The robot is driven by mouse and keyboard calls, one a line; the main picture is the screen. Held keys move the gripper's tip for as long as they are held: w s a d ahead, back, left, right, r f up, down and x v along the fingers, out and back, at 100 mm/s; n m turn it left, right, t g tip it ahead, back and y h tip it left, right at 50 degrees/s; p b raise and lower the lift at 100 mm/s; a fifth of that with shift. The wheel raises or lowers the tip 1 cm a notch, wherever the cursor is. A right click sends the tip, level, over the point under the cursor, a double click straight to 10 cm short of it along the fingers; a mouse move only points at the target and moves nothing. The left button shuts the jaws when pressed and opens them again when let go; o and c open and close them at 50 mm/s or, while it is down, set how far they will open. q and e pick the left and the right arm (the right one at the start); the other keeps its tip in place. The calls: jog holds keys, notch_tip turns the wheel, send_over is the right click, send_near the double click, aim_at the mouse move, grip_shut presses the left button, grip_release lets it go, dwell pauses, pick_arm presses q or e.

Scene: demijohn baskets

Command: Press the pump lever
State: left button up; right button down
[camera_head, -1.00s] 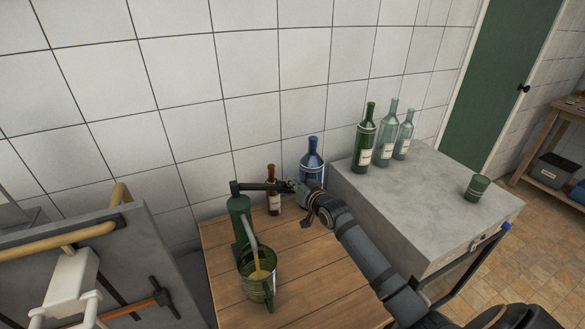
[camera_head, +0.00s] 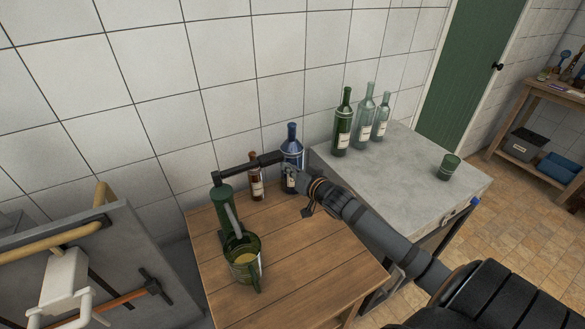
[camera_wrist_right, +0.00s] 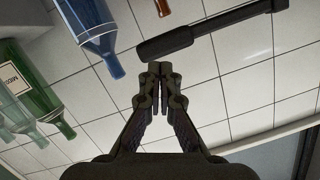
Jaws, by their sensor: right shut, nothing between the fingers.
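The green pump (camera_head: 222,201) stands on the wooden table. Its black lever (camera_head: 250,165) slopes up to the right, with the thick handle end highest. A green mug (camera_head: 243,275) with yellow liquid is under the grey spout; I see no stream now. My right gripper (camera_head: 288,178) is shut and empty, just below the handle end in the head view. In the right wrist view, the closed fingertips (camera_wrist_right: 160,69) are close to the tip of the lever handle (camera_wrist_right: 205,32), with a small gap showing. My left gripper is not in view.
A brown bottle (camera_head: 256,186) and a blue bottle (camera_head: 291,148) stand behind the lever and gripper. Green and clear bottles (camera_head: 342,128) and a green cup (camera_head: 449,167) are on the grey counter (camera_head: 400,185). The table's front right (camera_head: 300,255) is clear.

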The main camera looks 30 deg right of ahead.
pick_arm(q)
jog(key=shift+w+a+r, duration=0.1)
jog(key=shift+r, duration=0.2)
pick_arm(e)
jog(key=shift+v, duration=0.9)
jog(key=shift+w+r, duration=0.1)
